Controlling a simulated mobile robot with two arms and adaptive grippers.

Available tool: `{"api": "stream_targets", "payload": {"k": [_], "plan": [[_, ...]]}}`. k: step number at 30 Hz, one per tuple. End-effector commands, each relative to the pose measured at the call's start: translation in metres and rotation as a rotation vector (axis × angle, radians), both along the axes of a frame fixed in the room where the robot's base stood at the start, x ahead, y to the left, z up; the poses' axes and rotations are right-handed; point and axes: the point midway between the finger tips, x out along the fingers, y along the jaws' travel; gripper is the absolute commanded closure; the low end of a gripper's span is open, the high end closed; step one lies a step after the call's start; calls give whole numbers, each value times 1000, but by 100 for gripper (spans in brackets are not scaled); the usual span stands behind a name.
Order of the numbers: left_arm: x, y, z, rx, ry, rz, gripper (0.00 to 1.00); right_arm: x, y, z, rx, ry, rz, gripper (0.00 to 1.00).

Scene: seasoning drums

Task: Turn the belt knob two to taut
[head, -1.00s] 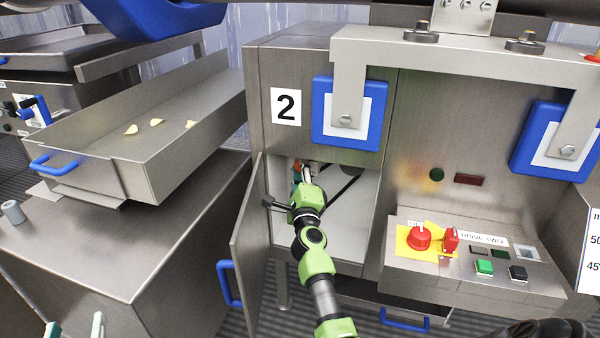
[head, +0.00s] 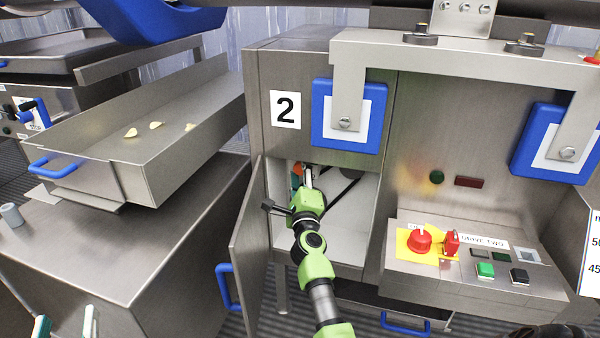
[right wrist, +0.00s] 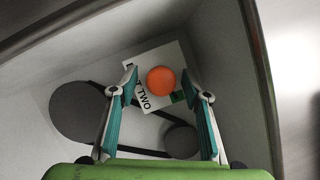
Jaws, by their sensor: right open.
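The round orange belt knob (right wrist: 161,80) sits on a white label plate (right wrist: 153,104) with "TWO" readable on it. My right gripper (right wrist: 159,77) is open, with its teal fingertips on either side of the knob and gaps showing. I cannot tell how far the tips are from it in depth. In the head view my right gripper (head: 307,176) reaches into the open cabinet marked 2. A sliver of orange (head: 297,176) shows beside it there; the rest is hidden. My left gripper (head: 65,324) shows two separated fingers at the bottom left edge.
The cabinet door (head: 250,260) stands open left of my right arm. A dark belt with round pulleys (right wrist: 82,112) lies behind the fingers. A control panel (head: 400,268) with a red knob is to the right. A chip tray (head: 150,185) is at left.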

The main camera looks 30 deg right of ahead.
Motion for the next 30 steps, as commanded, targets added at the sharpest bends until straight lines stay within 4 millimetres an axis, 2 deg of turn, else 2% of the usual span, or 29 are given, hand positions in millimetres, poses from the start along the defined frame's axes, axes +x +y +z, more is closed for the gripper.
{"api": "stream_targets", "payload": {"k": [7, 15, 19, 30], "plan": [[0, 0, 0, -1, 0, 0, 60, -9, 6, -2, 0, 0, 1, 57], [0, 0, 0, 0, 0, 0, 60, -46, 25, -9, 0, 1, 0, 57], [0, 0, 0, 0, 0, 0, 60, -59, 33, -11, 0, 1, 0, 57], [0, 0, 0, 0, 0, 0, 60, -65, 36, -12, 0, 0, 0, 57]]}}
